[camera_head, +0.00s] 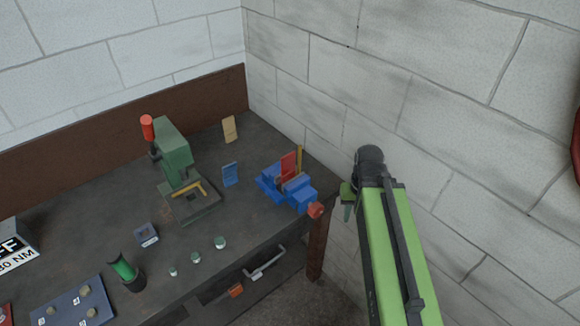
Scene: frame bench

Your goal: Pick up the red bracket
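The red bracket (289,164) stands upright at the blue vise (294,190) near the right end of the bench. Its lower part is hidden by the vise, and I cannot tell whether the jaws grip it. A thin yellow upright piece (299,158) stands just behind it. My gripper (347,203) is right of the vise, past the bench's right edge and apart from the bracket. Only a small green part of the gripper shows beside the dark wrist, so its opening is unclear.
A green press (175,150) with a red knob stands left of the vise. A blue plate (230,173) and a tan plate (229,129) stand between them. Several small round pieces and a green-black cylinder (124,270) are at the front. A block wall rises close behind the vise.

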